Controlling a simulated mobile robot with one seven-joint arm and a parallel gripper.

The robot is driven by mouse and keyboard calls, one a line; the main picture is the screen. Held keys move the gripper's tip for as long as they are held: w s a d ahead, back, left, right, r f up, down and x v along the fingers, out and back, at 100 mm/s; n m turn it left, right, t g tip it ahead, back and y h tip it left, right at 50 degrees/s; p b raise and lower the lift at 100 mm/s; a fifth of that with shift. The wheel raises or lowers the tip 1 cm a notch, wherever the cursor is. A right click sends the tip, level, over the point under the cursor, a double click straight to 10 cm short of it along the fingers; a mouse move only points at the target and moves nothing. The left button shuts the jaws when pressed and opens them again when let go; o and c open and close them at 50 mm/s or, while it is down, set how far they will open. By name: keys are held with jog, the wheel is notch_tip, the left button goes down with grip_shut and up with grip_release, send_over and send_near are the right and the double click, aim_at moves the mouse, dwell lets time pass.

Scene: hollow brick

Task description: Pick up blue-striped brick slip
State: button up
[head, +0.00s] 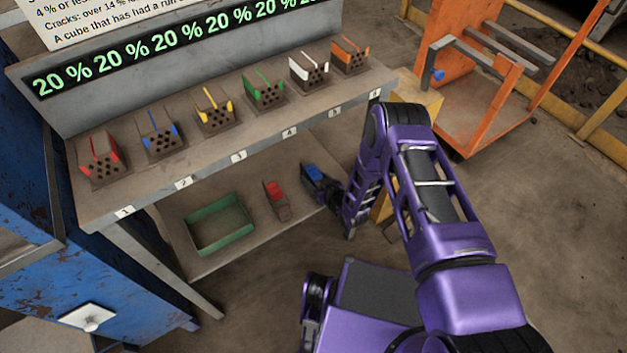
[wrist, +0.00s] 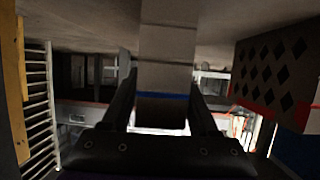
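The blue-striped brick slip (head: 313,174) lies on the lower shelf, at its right end, with blue on its top. In the wrist view, which appears upside down, the slip (wrist: 166,75) is a pale block with a blue stripe across it. My gripper (head: 330,190) is at the near right end of the slip, partly hidden by my arm. In the wrist view my gripper's two dark fingers (wrist: 164,82) stand one on each side of the slip, very close to it. Whether they press on it is not clear. The slip appears to rest on the shelf.
A red-marked brick (head: 276,198) lies left of the slip; its holed face (wrist: 272,70) shows in the wrist view. A green tray (head: 190,236) is farther left. The upper shelf (head: 232,142) with several colour-marked hollow bricks hangs above. A yellow block (head: 415,92) stands right.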

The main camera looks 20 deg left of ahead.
grip_shut()
jog(key=shift+r, duration=0.1)
